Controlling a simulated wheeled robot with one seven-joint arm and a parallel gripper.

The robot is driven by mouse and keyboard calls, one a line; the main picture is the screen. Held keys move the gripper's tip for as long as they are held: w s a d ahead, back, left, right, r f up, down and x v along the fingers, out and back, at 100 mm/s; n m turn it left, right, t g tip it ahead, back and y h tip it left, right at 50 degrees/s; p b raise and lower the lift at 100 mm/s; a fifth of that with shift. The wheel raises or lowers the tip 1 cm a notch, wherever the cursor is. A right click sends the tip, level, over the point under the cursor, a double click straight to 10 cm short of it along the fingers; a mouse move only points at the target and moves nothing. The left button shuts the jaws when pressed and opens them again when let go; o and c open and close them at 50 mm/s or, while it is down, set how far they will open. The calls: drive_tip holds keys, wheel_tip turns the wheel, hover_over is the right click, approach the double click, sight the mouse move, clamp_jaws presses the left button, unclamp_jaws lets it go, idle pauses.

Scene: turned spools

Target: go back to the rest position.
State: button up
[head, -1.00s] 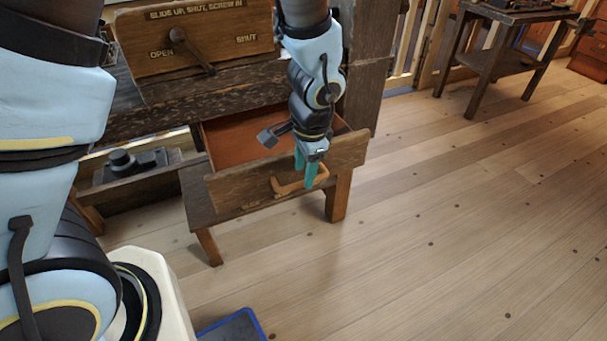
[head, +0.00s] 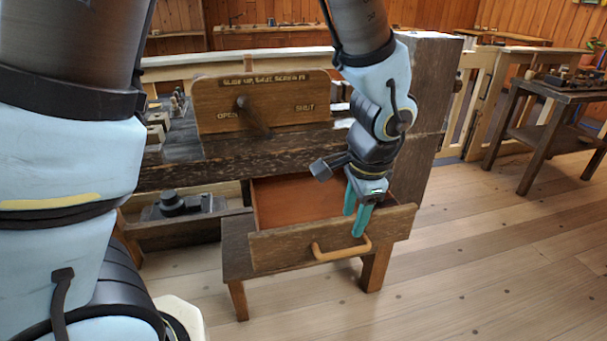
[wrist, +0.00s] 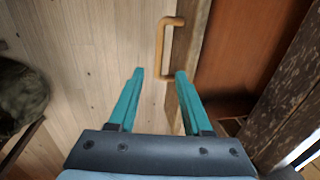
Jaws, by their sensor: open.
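My gripper (head: 356,221) has teal fingers and is empty, with its fingers apart. In the head view it hangs in front of the open drawer, close to the drawer front (head: 290,247) and above the right part of the wooden handle (head: 341,249). In the wrist view the fingers (wrist: 158,75) are spread, with the handle (wrist: 168,45) beyond and between their tips. The handle does not look gripped. The drawer (head: 292,200) is pulled out, and the bottom I can see is reddish brown and bare. My arm hides its right part.
The workbench (head: 300,150) carries a wooden panel (head: 262,103) with a lever between OPEN and SHUT. A dark tool (head: 180,205) lies on the lower shelf at left. A side table (head: 550,95) stands at the right. The floor (head: 480,265) in front is clear.

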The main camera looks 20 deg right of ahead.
drive_tip(key=w+a+r+n+p, duration=0.35)
drive_tip(key=w+a+n, duration=0.3)
drive_tip(key=a, duration=0.45)
drive_tip(key=w+a+r+n+p, duration=0.2)
drive_tip(key=w+a+r+n, duration=0.4)
drive_tip(key=a, duration=0.6)
drive_tip(key=a+r+n+p, duration=0.1)
drive_tip(key=a+n, duration=0.5)
drive_tip(key=a, duration=0.4)
drive_tip(key=shift+w+r+g, duration=0.2)
drive_tip(key=shift+r+g, duration=0.05)
drive_tip(key=shift+g, duration=0.05)
